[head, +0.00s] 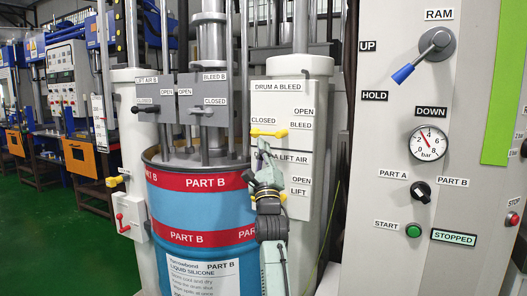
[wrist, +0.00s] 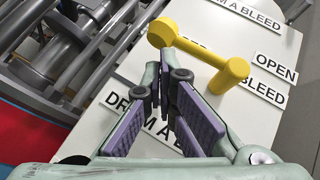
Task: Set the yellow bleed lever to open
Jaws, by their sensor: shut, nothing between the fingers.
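The yellow bleed lever (head: 268,133) is on the white DRUM A BLEED panel (head: 289,97) in the head view. It lies about level, between the CLOSED label on the left and the BLEED label on the right; the OPEN label is above. In the wrist view the lever (wrist: 205,55) runs from a round end at upper left to a thick knob at right. My gripper (head: 262,146) is just below the lever in the head view. In the wrist view my gripper (wrist: 164,78) is shut and empty, its tips close to the lever's bar; contact cannot be told.
Another yellow lever (head: 283,198) is below, partly hidden by my arm, by the LIFT label. A blue PART B drum (head: 200,215) stands to the left, with grey valve boxes (head: 203,98) above it. A control panel (head: 405,190) stands at right.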

